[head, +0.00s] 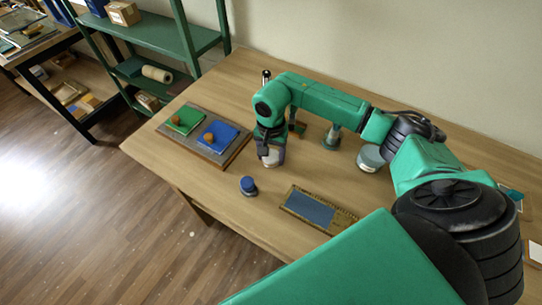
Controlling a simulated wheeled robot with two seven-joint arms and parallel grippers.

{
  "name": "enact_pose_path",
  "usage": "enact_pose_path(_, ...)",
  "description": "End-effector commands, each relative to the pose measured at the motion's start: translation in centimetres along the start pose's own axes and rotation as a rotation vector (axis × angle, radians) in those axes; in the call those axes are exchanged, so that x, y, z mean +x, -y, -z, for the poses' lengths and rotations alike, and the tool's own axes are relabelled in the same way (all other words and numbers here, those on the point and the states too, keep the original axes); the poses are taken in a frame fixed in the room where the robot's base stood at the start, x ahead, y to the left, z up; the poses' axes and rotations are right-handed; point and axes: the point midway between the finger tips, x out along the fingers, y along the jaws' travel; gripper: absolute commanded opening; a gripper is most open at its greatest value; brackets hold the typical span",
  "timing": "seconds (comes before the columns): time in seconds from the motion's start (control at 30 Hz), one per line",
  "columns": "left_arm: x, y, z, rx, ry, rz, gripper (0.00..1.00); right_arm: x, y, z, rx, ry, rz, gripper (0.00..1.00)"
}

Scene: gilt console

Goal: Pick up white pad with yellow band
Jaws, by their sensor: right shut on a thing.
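My right gripper (271,152) points down over the middle of the wooden table, to the right of the dark board. It is shut on a small whitish thing, which I take to be the white pad (271,161). The pad shows low between the fingers, mostly covered by them, and its yellow band cannot be made out. I cannot tell whether the pad touches the table. My left gripper is not in view.
The table (215,188) bears a dark board (207,155) with green and blue panels, a blue-topped cylinder (248,186), and a gilt frame (343,222) with a blue panel. A green-based object (332,138) and a pale round container (371,158) stand under my right arm.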

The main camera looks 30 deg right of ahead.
Motion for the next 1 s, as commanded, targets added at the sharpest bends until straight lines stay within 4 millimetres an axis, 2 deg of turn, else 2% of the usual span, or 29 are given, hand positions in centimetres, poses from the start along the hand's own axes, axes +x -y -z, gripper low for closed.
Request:
enact_pose_path(0.17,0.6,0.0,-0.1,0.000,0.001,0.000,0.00,-1.6,0.1,0.1,-0.001,-0.003,0.003,0.12)
enact_pose_path(0.27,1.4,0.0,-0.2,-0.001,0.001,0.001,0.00,-3.8,0.1,0.2,0.000,-0.006,0.005,0.12)
enact_pose_path(0.53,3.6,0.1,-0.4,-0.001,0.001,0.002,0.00,-13.9,0.1,0.1,-0.001,-0.007,0.008,0.12)
enact_pose_path(0.6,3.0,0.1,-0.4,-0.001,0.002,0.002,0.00,-16.5,0.1,0.1,0.001,-0.006,0.005,0.12)
enact_pose_path(0.7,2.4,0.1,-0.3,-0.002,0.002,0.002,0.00,-18.9,0.0,0.1,0.001,-0.005,0.002,0.12)
enact_pose_path(0.83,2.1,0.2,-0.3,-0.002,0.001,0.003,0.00,-19.9,0.0,0.0,0.000,-0.002,0.001,0.12)
enact_pose_path(1.0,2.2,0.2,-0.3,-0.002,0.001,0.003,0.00,-19.9,0.0,0.0,0.000,0.001,0.000,0.12)
